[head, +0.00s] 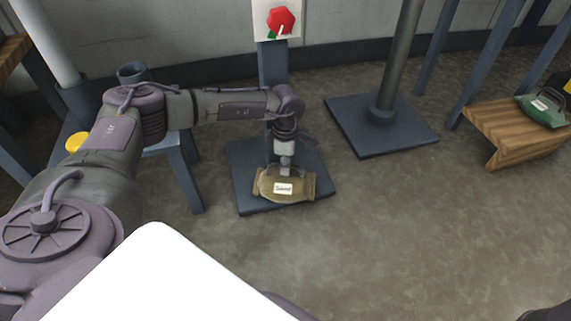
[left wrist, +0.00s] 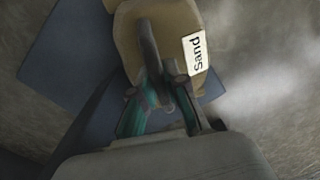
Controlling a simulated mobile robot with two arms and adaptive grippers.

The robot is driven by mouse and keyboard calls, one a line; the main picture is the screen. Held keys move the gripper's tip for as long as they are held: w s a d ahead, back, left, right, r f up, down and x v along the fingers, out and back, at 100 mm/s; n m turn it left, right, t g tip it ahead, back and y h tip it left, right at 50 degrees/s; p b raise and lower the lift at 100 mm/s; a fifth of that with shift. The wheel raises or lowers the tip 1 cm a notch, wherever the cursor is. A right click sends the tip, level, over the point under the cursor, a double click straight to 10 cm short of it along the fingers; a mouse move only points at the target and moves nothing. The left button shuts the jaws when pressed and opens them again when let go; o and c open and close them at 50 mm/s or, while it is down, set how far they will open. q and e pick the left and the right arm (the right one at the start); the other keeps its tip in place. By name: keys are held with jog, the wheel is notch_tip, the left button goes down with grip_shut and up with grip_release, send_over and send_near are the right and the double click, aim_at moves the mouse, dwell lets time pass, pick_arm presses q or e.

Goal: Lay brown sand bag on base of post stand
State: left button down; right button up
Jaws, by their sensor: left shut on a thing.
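The brown sand bag (head: 268,188) with a white label is over the front part of the dark blue base (head: 247,165) of a post stand. Its left end and lower edge come close to the base's front. I cannot tell whether it touches the plate. My left gripper (head: 285,171) points down and is shut on the bag's top. In the left wrist view the fingers (left wrist: 163,72) close on the bag (left wrist: 128,40), beside its "Sand" label. Part of the base (left wrist: 60,60) shows under it. My right gripper is not in view.
The stand's post (head: 272,65) rises behind my left arm to a panel with a red sign (head: 280,19). A second base (head: 365,140) with a grey post stands to the right. A wooden stool (head: 510,130) carries a green bag (head: 543,112). The floor in front is clear.

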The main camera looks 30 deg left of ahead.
pick_arm(q)
jog(key=c, duration=1.3)
grip_release()
jog(key=shift+w+r, duration=0.1)
jog(key=shift+r, duration=0.05)
jog(key=shift+o, duration=0.9)
